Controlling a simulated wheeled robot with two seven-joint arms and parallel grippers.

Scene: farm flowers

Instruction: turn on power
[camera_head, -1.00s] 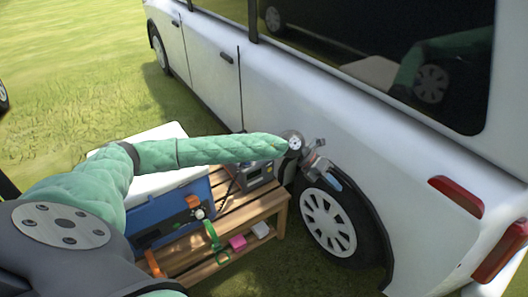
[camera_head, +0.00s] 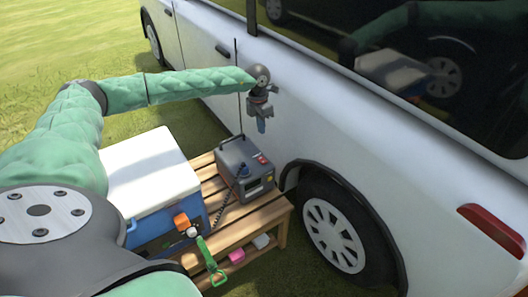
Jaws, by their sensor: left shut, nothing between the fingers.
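A grey power box (camera_head: 245,168) with a handle on top stands on the wooden bench (camera_head: 262,217). Its front panel carries a red switch (camera_head: 261,158), a dark knob and a small display, with a coiled cord at its left. My left gripper (camera_head: 261,126) is shut and empty, pointing down in the air above and behind the box, close to the white van's side. Its fingertips look apart from the box. My right gripper is not in view.
A blue cooler with a white lid (camera_head: 150,172) stands on the bench left of the box. A green-handled tool (camera_head: 210,257) hangs at the cooler's front. Pink and white blocks lie on the lower shelf. The white van (camera_head: 330,120) closes off the right side.

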